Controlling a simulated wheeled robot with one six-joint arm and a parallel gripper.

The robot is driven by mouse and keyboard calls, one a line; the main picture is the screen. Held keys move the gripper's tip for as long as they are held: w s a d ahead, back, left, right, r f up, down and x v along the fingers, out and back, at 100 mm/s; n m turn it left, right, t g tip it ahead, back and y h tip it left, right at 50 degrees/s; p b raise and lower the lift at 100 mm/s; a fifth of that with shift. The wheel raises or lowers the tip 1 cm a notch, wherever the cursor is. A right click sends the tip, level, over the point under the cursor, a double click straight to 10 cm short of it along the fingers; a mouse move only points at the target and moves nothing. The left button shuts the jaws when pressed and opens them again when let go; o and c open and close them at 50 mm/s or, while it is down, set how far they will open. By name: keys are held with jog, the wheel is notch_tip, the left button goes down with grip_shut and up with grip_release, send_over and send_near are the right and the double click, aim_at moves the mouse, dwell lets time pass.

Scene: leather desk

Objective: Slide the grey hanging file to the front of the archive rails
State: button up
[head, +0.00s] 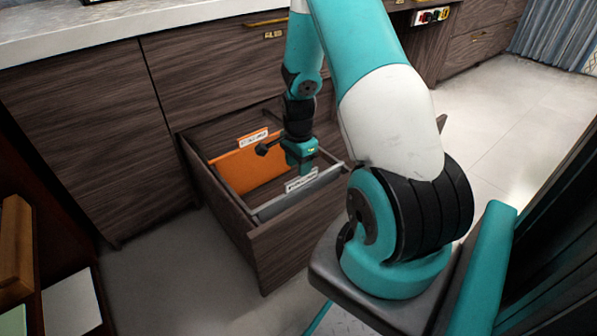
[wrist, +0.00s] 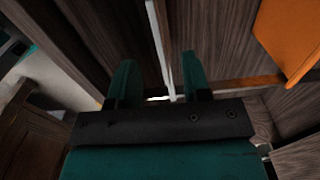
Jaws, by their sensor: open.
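The grey hanging file (head: 326,181) hangs near the front of the open drawer, close behind its front panel, with a white label tab on top. My gripper (head: 302,170) is over this file, low in the drawer. In the wrist view my gripper (wrist: 159,80) is open, with a teal finger on each side of a thin pale upright edge (wrist: 163,40), which looks like the grey file seen edge-on. I cannot tell whether the fingers touch it. The archive rails are mostly hidden by the files and my arm.
An orange hanging file (head: 236,172) with a white tab hangs farther back in the drawer; it also shows in the wrist view (wrist: 290,38). The wooden drawer front (head: 290,252) stands close in front of the grey file. Cabinet fronts (head: 105,130) stand behind and left.

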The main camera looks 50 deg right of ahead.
notch_tip(320, 180, up, 10)
jog(key=p, duration=0.3)
jog(key=shift+f, duration=0.1)
dwell(0.3)
jog(key=w+a+r+n+t+y, duration=0.1)
jog(key=a+r+n, duration=0.5)
jog(key=a, duration=0.4)
jog(key=a+r+n+y, duration=0.1)
jog(key=a+r+n, duration=0.55)
jog(key=a, duration=0.35)
jog(key=s+a+r+n+g+y+p, duration=0.1)
jog(key=s+a+r+n, duration=0.4)
jog(key=s+a+n, duration=0.3)
jog(key=s+a+r+n+y, duration=0.1)
jog(key=s+a+r+n, duration=0.4)
jog(key=s+a+n, duration=0.3)
notch_tip(320, 180, up, 35)
jog(key=p, duration=3.5)
jog(key=shift+w+r+m+p, duration=0.15)
jog(key=shift+w+m+p, duration=0.15)
jog(key=shift+m, duration=0.05)
